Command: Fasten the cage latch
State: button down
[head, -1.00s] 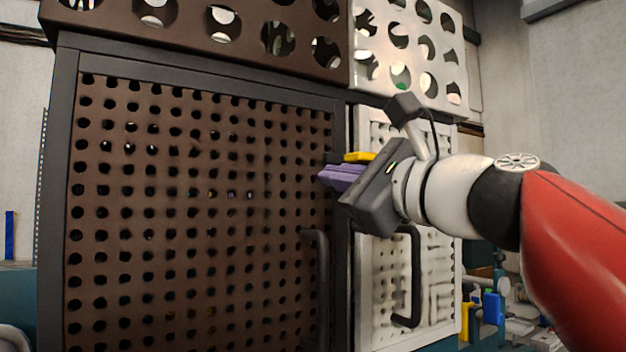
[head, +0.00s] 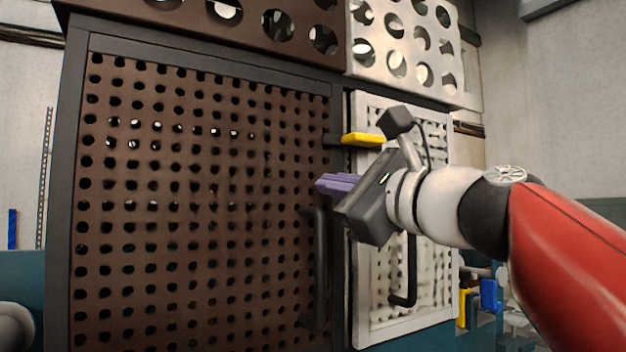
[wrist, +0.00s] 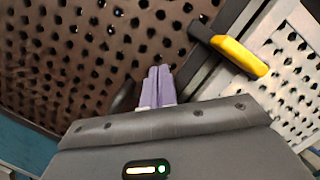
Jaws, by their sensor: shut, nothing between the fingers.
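The cage has a dark brown perforated door (head: 200,222) in a dark frame. Its latch has a yellow handle (head: 362,139), lying about level across the gap towards the white panel, with a dark part at its left end. In the wrist view the yellow handle (wrist: 240,57) sits right of the fingers and apart from them. My gripper (head: 320,183) has purple fingers, shut together and empty, pointing left just below the latch in front of the door's right edge. In the wrist view the closed fingertips (wrist: 158,70) are over the door's edge area; contact with the door cannot be told.
A black bar handle (head: 320,265) stands on the brown door below my gripper. A white perforated door (head: 435,270) with its own black handle (head: 410,275) is to the right, partly behind my gripper. Perforated panels run above both doors.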

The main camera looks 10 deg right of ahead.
jog(key=a+v, duration=0.1)
jog(key=v, duration=0.9)
jog(key=shift+s+a+f, duration=0.3)
jog(key=shift+s+f, duration=0.05)
jog(key=shift+f, duration=0.05)
jog(key=w+a+f+n+g+h, duration=0.25)
jog(key=f+n, duration=0.25)
jog(key=f, duration=0.7)
jog(key=w+a+f+n+g+h, duration=0.15)
jog(key=f+n+g, duration=0.25)
jog(key=f, duration=0.9)
jog(key=s+d+f+n+g+h, duration=0.1)
jog(key=s+f+n, duration=0.3)
jog(key=f, duration=0.7)
jog(key=s+d+f+n+g+h, duration=0.1)
jog(key=s+f+n+g+h, duration=0.3)
jog(key=f+n, duration=0.4)
notch_tip(320, 180, down, 4)
jog(key=shift+d+r+n, duration=0.1)
jog(key=shift+d+n, duration=0.2)
jog(key=shift+d, duration=0.05)
jog(key=shift+w+a+g, duration=0.1)
jog(key=shift+a+g, duration=0.05)
jog(key=shift+g, duration=0.1)
